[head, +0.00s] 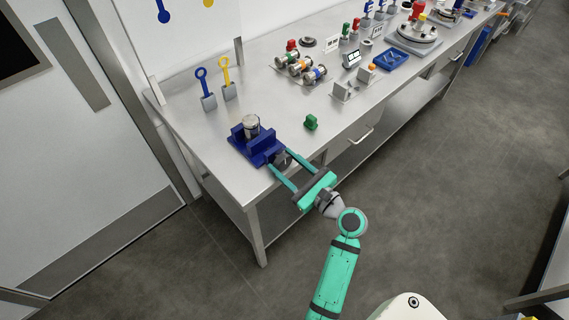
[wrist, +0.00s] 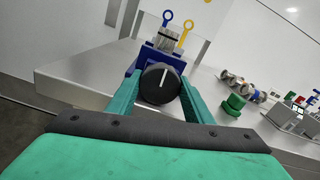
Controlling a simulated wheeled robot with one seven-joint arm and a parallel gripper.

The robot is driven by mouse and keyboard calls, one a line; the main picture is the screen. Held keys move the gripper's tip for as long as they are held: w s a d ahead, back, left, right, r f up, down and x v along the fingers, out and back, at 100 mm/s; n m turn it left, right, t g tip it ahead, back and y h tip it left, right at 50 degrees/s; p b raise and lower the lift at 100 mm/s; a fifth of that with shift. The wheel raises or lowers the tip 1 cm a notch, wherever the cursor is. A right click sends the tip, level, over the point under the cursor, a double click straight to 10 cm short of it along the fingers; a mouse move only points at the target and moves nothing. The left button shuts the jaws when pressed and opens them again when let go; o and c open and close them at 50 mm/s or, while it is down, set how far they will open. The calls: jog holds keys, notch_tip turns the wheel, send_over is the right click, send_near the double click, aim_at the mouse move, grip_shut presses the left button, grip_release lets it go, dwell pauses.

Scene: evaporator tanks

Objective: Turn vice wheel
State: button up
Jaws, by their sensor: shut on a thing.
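The blue vice (head: 262,148) stands at the near left corner of the workbench, with a metal cylinder (head: 251,125) upright in its jaws. Its black wheel (wrist: 160,84) faces me in the wrist view, with a white line on it that is near upright, leaning slightly right. In the head view the wheel (head: 282,160) is partly hidden by my fingers. My gripper (wrist: 160,92) has its two green fingers on the left and right of the wheel and is shut on it. The vice body (wrist: 160,56) shows behind the wheel.
A green block (head: 311,122) stands on the workbench (head: 217,143) right of the vice. Blue (head: 205,88) and yellow (head: 227,78) ring-handled tools stand behind it. Pipe fittings (head: 300,66) and grey blocks are farther right. The floor in front is clear.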

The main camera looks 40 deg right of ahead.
jog(key=shift+w+n, duration=0.15)
jog(key=shift+n, duration=0.55)
jog(key=shift+w+a, duration=0.1)
jog(key=o, duration=0.9)
jog(key=shift+o, duration=0.7)
jog(key=shift+a, duration=0.1)
jog(key=shift+s+d, duration=0.25)
jog(key=shift+s, duration=0.2)
jog(key=s, duration=0.9)
jog(key=shift+s+d, duration=0.2)
jog(key=shift+s, duration=0.15)
